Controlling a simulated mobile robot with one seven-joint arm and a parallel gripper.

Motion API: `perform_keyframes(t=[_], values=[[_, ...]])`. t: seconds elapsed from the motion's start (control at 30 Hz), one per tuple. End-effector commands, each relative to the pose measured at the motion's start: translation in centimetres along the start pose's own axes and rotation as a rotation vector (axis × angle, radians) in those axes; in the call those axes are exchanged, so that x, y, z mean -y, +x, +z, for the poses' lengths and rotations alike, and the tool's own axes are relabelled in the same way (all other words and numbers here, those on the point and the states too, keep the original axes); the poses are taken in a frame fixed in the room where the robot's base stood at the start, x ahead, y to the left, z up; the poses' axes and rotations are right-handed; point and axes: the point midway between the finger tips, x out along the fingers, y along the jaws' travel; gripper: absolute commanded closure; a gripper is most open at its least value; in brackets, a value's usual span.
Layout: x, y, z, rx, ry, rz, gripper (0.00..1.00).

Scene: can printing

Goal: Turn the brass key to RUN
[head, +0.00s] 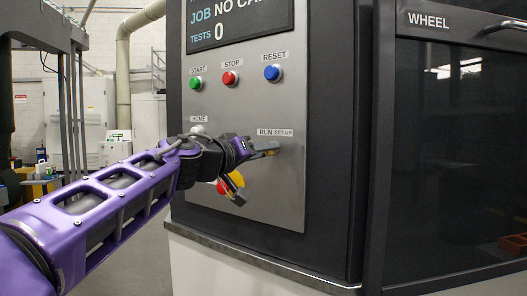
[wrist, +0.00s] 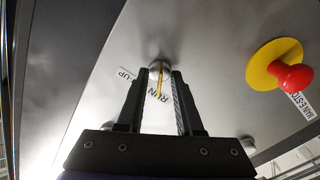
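The brass key (wrist: 159,82) shows in the wrist view as a thin upright strip in a round silver lock (wrist: 160,68). My gripper (wrist: 161,75) has one finger on each side of the key, with a visible gap on both sides. It looks open around the key. In the head view my gripper (head: 266,148) is at the panel, just under the RUN / SET-UP label (head: 275,132), and hides most of the key and lock. In the wrist view the RUN lettering (wrist: 157,94) shows between the fingers, partly covered by the key.
The grey control panel (head: 290,190) carries a green START button (head: 196,83), a red STOP button (head: 230,78) and a blue RESET button (head: 272,73). A red emergency stop (wrist: 295,78) on a yellow plate sits close by; my arm partly covers it in the head view.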

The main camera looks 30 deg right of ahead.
Motion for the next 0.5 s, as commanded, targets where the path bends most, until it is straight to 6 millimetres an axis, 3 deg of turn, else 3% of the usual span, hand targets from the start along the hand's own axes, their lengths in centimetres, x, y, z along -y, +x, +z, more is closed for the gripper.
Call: perform_keyframes(t=[0.27, 0.5], values=[[0.1, -1.3, -0.1, -0.003, 0.000, -0.002, 0.65], [0.1, -6.4, -0.1, -0.005, 0.000, -0.003, 0.65]])
